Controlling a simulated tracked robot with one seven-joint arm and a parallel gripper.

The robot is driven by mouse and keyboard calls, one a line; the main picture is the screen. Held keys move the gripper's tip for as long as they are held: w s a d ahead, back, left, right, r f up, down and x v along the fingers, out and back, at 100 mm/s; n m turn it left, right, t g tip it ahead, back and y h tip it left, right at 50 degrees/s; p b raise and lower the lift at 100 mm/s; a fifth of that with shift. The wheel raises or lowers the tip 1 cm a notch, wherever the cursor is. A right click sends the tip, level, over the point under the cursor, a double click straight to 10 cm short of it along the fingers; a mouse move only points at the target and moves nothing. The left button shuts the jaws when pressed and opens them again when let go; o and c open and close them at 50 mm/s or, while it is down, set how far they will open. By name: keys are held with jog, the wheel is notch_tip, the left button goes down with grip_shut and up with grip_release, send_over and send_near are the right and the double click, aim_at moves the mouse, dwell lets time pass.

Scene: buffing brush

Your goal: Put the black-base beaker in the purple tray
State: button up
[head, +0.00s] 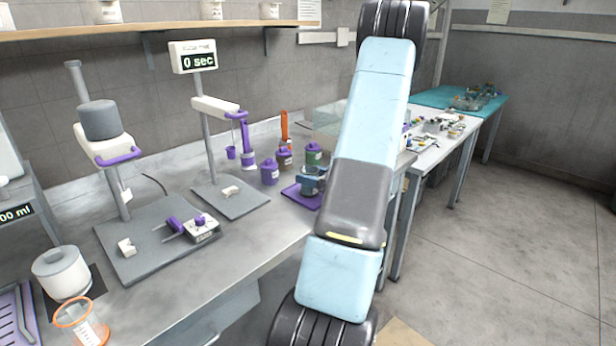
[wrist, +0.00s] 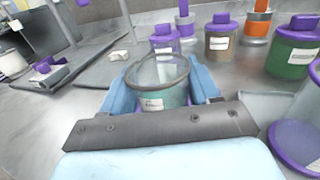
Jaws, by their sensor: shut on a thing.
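My gripper (wrist: 160,92) is shut on a clear glass beaker (wrist: 158,76) with a dark rim, one blue finger on each side of it. The beaker looks upright; its base is hidden behind my gripper in the wrist view. In the head view my gripper (head: 313,182) is at the purple tray (head: 297,196), on the bench beside my arm. Part of the tray is hidden by my gripper and arm. I cannot tell whether the beaker touches the tray.
A purple jar (head: 269,173), a brown jar (head: 285,158) and a green jar (head: 313,153) stand just behind the tray. A purple-rimmed clear vessel (wrist: 297,142) is close at the right in the wrist view. A stand plate (head: 230,198) lies to the left.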

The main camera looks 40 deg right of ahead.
jog(key=o, duration=1.4)
jog(key=shift+f, duration=0.1)
jog(key=v, duration=1.2)
